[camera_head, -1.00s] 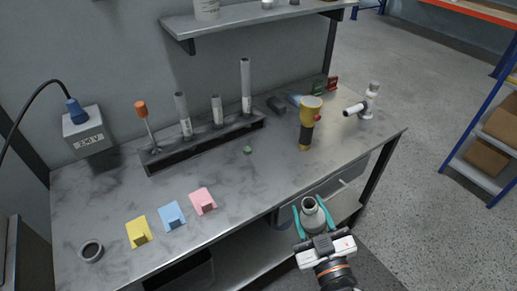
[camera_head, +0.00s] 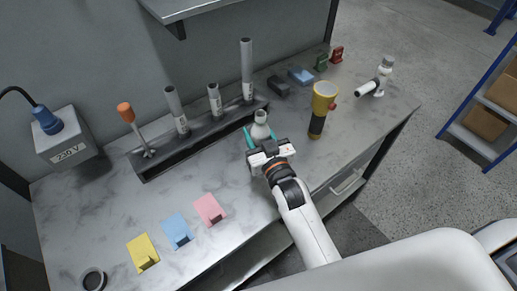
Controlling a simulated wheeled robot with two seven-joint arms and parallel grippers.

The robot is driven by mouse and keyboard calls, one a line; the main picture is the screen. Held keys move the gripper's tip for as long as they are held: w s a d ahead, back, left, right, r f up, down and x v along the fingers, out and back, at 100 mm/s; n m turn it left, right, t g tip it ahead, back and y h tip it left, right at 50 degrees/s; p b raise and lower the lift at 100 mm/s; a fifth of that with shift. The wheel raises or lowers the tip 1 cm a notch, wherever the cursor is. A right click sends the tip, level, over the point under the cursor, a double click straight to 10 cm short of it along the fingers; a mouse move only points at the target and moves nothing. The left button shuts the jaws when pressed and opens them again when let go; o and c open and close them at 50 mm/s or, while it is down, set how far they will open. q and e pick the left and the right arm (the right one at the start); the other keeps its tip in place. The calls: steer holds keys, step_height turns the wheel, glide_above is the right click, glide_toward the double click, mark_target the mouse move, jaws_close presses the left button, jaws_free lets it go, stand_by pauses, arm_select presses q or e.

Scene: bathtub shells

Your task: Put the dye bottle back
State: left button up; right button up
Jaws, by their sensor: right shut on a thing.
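My right gripper (camera_head: 256,134) has teal fingers and is shut on a small pale grey-white bottle (camera_head: 260,118), probably the dye bottle. The bottle is upright with its neck showing above the fingers. It is over the worktop, just in front of the right part of the dark rack. The gripper hides its lower part, so I cannot tell whether it touches the worktop. My left gripper is not in view.
A yellow flashlight (camera_head: 321,105) stands to the right of the bottle. The worktop (camera_head: 105,222) is clear between rack and blocks.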

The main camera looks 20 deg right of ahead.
mark_target(258, 145)
step_height(258, 145, down, 4)
steer(key=shift+w+f, duration=0.1)
steer(key=shift+f, duration=0.45)
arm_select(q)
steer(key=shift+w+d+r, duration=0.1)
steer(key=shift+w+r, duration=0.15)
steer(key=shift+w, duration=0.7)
arm_select(e)
steer(key=shift+f, duration=0.1)
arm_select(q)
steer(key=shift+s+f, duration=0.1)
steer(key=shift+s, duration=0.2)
arm_select(e)
steer(key=o, duration=1.1)
steer(key=shift+c, duration=0.2)
